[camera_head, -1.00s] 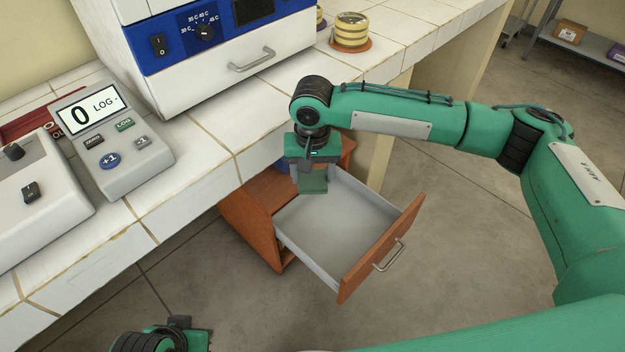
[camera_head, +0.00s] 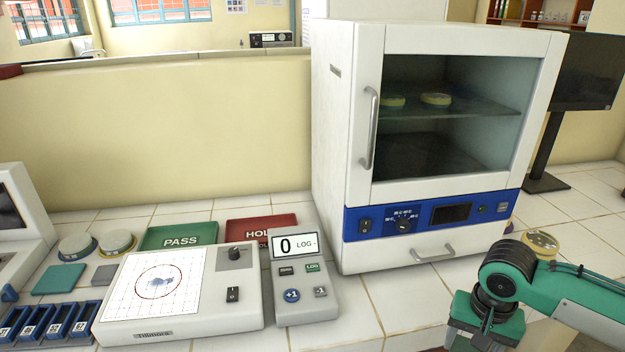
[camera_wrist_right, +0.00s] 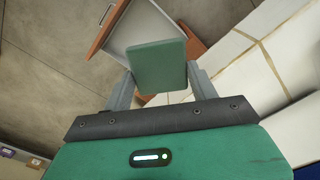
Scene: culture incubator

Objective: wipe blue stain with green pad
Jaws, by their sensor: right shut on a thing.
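The green pad (camera_wrist_right: 158,65) is a flat block held between the two fingers of my right gripper (camera_wrist_right: 160,88), which is shut on it. In the head view the right gripper body (camera_head: 486,325) is at the bottom right, beside the counter edge; its fingertips and the pad are hidden or out of frame there. My left gripper is not in view.
An open drawer (camera_wrist_right: 130,30) shows beyond the pad. The log display (camera_head: 303,300), PASS tray (camera_head: 180,233), HOLD tray (camera_head: 258,229), blue rack (camera_head: 45,322) and a teal square (camera_head: 59,279) surround the counter.

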